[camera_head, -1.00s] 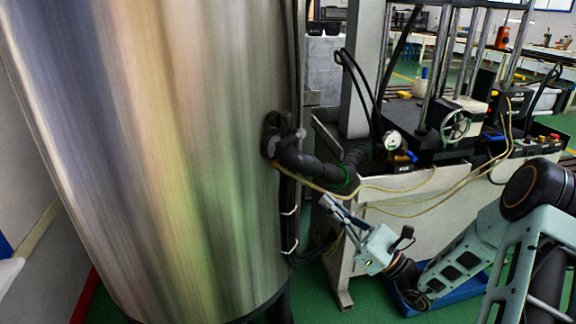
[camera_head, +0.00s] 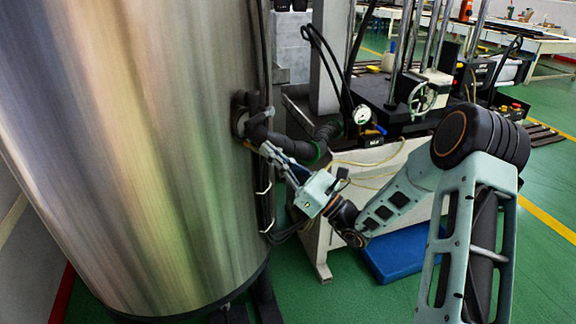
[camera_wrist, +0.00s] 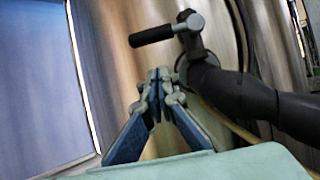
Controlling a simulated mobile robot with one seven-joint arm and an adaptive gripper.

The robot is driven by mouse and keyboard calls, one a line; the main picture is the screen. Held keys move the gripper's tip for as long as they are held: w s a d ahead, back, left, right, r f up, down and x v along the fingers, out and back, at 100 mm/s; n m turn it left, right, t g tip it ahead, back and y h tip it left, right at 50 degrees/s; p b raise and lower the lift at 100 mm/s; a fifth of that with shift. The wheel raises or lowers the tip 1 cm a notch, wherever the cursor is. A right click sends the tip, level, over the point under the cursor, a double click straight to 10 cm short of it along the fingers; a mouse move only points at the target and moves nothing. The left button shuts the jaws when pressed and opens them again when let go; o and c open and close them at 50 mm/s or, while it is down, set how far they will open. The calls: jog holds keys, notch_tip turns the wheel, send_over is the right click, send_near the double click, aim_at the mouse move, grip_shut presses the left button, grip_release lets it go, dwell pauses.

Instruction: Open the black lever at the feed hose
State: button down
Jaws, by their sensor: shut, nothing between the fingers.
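The black lever (camera_wrist: 152,36) shows in the wrist view, pointing left from a grey pivot on the valve (camera_wrist: 188,24) at the steel tank. The black feed hose (camera_wrist: 250,100) runs from the valve to the right; it also shows in the head view (camera_head: 288,146). My gripper (camera_wrist: 158,74) is shut and empty, its fingertips below the lever in the wrist picture and apart from it. In the head view my gripper (camera_head: 266,150) is close to the tank wall, just under the hose's start. The lever is hard to make out there.
The large steel tank (camera_head: 120,150) fills the left. A machine with a pressure gauge (camera_head: 362,115) and handwheel (camera_head: 422,98) stands to the right. Thin yellowish hoses (camera_head: 365,165) hang in front of it. A blue container (camera_head: 395,262) lies on the green floor.

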aim_at(259, 119)
jog(key=shift+w+a+r, duration=0.1)
jog(key=shift+a+r, duration=0.05)
jog(key=shift+r, duration=0.5)
jog(key=shift+w+a+r, duration=0.15)
jog(key=shift+a+r, duration=0.05)
jog(key=shift+r, duration=0.45)
jog(key=shift+w+a+r, duration=0.1)
jog(key=shift+a+r, duration=0.05)
jog(key=shift+r, duration=0.5)
jog(key=shift+r+m+p, duration=0.15)
jog(key=shift+m+p, duration=0.15)
jog(key=shift+p, duration=0.25)
